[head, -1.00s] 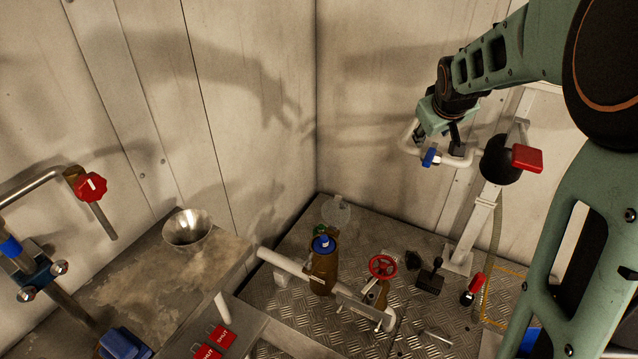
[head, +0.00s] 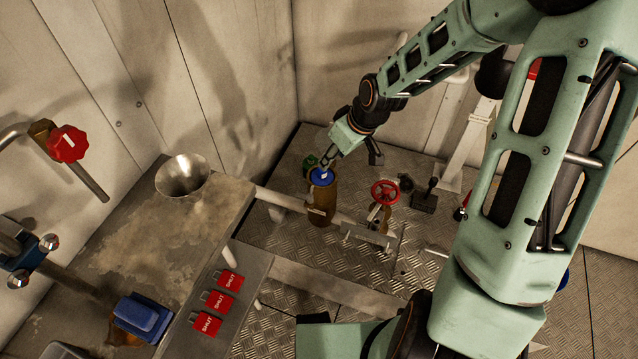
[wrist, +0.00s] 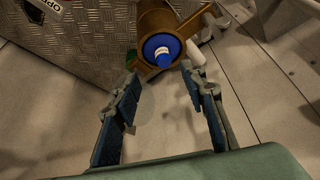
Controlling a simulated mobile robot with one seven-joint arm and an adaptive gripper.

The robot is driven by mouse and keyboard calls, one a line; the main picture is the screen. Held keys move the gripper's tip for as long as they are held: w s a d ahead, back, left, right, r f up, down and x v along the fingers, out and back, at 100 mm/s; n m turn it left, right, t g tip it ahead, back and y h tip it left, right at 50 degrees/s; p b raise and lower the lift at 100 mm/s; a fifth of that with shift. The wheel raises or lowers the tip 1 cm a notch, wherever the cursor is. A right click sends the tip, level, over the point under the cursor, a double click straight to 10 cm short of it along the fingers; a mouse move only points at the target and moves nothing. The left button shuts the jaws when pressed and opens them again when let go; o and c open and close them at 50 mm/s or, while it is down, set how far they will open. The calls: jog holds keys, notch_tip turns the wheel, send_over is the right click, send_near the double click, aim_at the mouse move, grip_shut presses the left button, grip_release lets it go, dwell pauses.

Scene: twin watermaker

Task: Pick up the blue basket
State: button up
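A blue round piece with a white mark, which I take for the blue basket (head: 321,177), sits in the open top of an upright brown housing (head: 322,207) on the floor plate. The wrist view shows the blue basket (wrist: 161,49) from above, inside the housing's rim (wrist: 150,22). My gripper (head: 327,160) is just above it in the head view. In the wrist view my gripper (wrist: 160,79) is open and empty, and the basket appears just beyond the space between its fingertips. The basket's lower part is hidden in the housing.
A red handwheel valve (head: 385,192) stands right of the housing, and a pale pipe (head: 280,201) runs on its left. The bench (head: 215,205) at left carries a metal funnel (head: 183,176), red tags (head: 220,300) and a blue block (head: 143,318). Walls close the corner behind.

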aim_at(322, 180)
jog(key=x, duration=0.3)
jog(key=shift+a+f+b, duration=0.1)
jog(key=shift+b, duration=0.3)
jog(key=x, duration=0.1)
jog(key=b+x, duration=0.2)
jog(key=x, duration=0.1)
jog(key=shift+s+a+f, duration=0.1)
jog(key=shift+s+a, duration=0.05)
jog(key=shift+a, duration=0.15)
jog(key=shift+a+f, duration=0.1)
jog(key=shift+f, duration=0.35)
grip_shut()
